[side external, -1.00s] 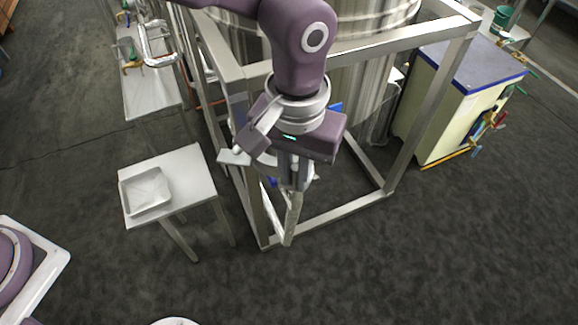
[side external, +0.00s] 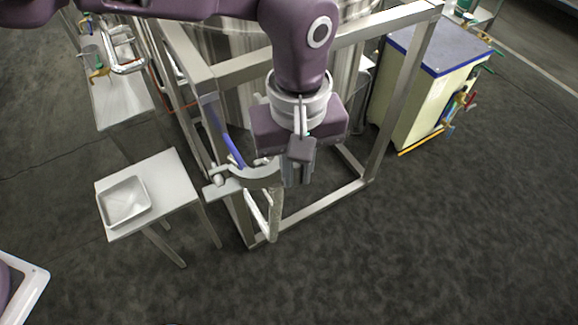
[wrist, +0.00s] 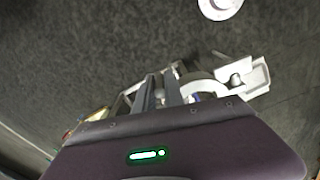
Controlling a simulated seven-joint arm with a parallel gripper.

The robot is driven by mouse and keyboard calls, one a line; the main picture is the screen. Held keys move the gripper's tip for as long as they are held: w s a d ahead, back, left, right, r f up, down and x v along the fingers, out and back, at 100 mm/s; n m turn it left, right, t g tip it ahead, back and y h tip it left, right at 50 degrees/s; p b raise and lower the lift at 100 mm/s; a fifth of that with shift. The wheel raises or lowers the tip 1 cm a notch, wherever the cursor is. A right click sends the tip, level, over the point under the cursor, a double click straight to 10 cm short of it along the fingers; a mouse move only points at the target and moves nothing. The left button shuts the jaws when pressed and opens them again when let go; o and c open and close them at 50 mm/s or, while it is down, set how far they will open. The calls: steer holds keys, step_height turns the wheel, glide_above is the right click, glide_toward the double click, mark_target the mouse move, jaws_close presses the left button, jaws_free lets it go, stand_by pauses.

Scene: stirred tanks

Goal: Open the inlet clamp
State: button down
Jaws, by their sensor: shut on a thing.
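The inlet clamp is a pale grey curved piece (side external: 252,177) beside the tank frame in the side view, with a small knob at its left end. In the wrist view the clamp (wrist: 203,88) curves just right of my fingers. My gripper (side external: 288,180) points down and is shut on a part of the clamp; my fingers hide the exact contact. It also shows in the wrist view (wrist: 160,90). A pale pipe (side external: 274,218) hangs below my gripper. I cannot tell how far the clamp's halves are apart.
The steel tank frame (side external: 325,210) stands around and behind my gripper. A blue hose (side external: 229,147) runs close to the clamp's left side. A small table (side external: 165,172) with a metal tray (side external: 123,201) stands at left. The floor in front is clear.

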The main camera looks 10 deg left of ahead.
steer(key=shift+w+d+n, duration=0.5)
steer(key=shift+d+n, duration=0.1)
steer(key=shift+n, duration=0.55)
steer(key=shift+w+d+n, duration=0.45)
steer(key=shift+d+n, duration=0.15)
steer(key=shift+n, duration=0.55)
steer(key=shift+d, duration=0.1)
steer(key=c, duration=1.4)
jaws_free()
steer(key=shift+c, duration=0.2)
step_height(320, 180, up, 7)
